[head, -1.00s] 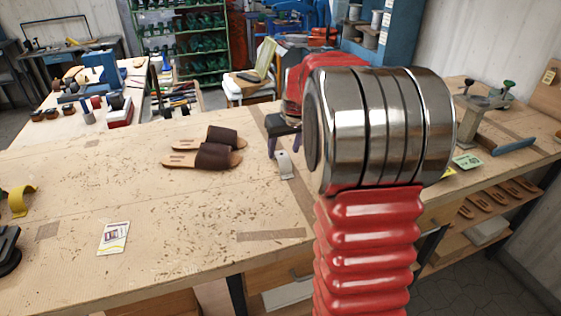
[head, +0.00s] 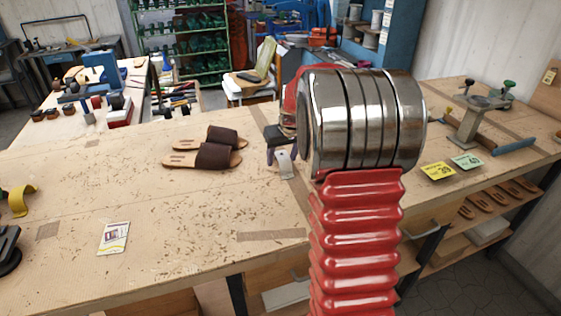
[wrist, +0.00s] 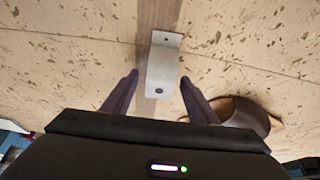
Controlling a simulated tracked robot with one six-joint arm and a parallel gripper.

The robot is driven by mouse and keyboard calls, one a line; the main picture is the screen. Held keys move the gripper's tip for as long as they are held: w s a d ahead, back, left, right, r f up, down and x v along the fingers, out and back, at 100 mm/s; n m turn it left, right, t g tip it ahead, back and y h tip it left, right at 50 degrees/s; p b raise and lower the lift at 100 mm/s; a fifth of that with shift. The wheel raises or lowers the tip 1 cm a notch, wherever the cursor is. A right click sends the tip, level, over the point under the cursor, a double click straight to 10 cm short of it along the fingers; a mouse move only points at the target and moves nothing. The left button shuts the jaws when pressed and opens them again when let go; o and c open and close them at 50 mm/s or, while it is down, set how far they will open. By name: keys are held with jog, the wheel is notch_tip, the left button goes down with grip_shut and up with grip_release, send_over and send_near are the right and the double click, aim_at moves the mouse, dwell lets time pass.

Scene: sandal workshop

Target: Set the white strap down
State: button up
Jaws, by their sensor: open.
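The white strap (head: 285,166) is a short pale piece on the bench top, just below my gripper in the head view. In the wrist view the strap (wrist: 163,62) has a small dark hole near each end and lies along a brown strip of the bench. My gripper (wrist: 159,79) is open, with one dark finger on each side of the strap's near end. A gap shows between each finger and the strap. In the head view my gripper (head: 281,147) is partly hidden behind my own arm.
A pair of brown sandals (head: 205,152) lies left of the strap; part of one sandal (wrist: 240,112) shows in the wrist view. A printed card (head: 114,237) and a yellow curved piece (head: 20,199) are further left. Yellow (head: 438,171) and green (head: 467,161) cards lie right.

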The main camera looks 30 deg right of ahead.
aim_at(282, 155)
jog(key=shift+c, duration=0.4)
jog(key=c, duration=1.1)
notch_tip(282, 155, up, 10)
dwell(0.4)
